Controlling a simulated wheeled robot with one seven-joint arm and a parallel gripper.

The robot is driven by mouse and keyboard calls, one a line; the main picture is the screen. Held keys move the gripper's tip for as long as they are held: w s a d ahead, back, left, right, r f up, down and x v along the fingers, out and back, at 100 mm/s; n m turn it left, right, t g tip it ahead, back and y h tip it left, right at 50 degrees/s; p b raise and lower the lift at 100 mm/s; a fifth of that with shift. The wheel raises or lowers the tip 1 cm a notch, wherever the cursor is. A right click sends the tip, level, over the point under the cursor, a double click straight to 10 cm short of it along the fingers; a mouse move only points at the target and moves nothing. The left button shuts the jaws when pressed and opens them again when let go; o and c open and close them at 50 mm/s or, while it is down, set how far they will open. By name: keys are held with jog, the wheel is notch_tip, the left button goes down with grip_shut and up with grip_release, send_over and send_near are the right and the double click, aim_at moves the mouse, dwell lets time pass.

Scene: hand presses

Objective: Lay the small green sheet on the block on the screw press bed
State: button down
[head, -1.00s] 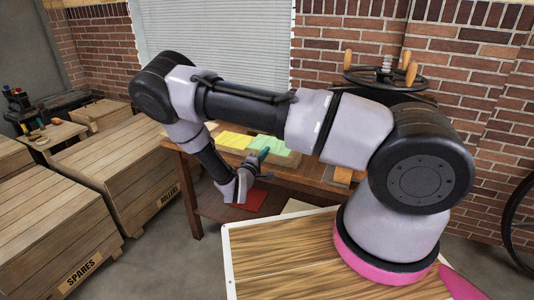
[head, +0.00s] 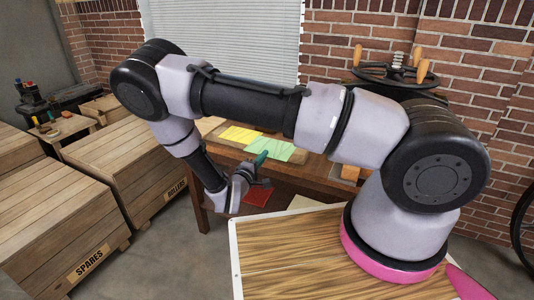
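A pale green sheet (head: 282,151) lies on the wooden table, next to a yellow sheet (head: 237,134). My gripper (head: 259,172) is at the table's front edge, just in front of the green sheet. A small teal piece shows at its upper end; I cannot tell what it is. The gripper is too small and turned away to show whether it is open. The screw press shows its dark handwheel (head: 394,74) with wooden handles at the back right. Its bed and the block are hidden behind my arm.
A red sheet (head: 257,196) lies low under the table's front edge. A small orange-brown piece (head: 350,172) is at the table's right. Wooden crates (head: 60,220) fill the left side. A brick wall (head: 470,40) stands behind. Bare floor shows between crates and table.

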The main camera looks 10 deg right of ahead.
jog(key=v, duration=0.9)
jog(key=shift+s+a, duration=0.1)
jog(key=shift+m+g+h, duration=0.7)
jog(key=shift+m+h, duration=0.1)
jog(key=w+d+r, duration=0.2)
jog(key=w+d, duration=0.1)
jog(key=w+d+r, duration=0.1)
jog(key=w+d, duration=0.1)
jog(key=w+d+r, duration=0.2)
jog(key=w+d, duration=0.1)
jog(key=shift+w+d+r, duration=0.3)
jog(key=shift+w+r, duration=0.05)
jog(key=w+d+r+g+h, duration=0.1)
jog(key=w+d+r, duration=0.1)
jog(key=d, duration=0.4)
jog(key=w+d+r+m+g+h, duration=0.1)
jog(key=w+d+r, duration=0.2)
jog(key=d, duration=0.3)
jog(key=shift+w+r+m, duration=0.3)
jog(key=shift+r, duration=0.35)
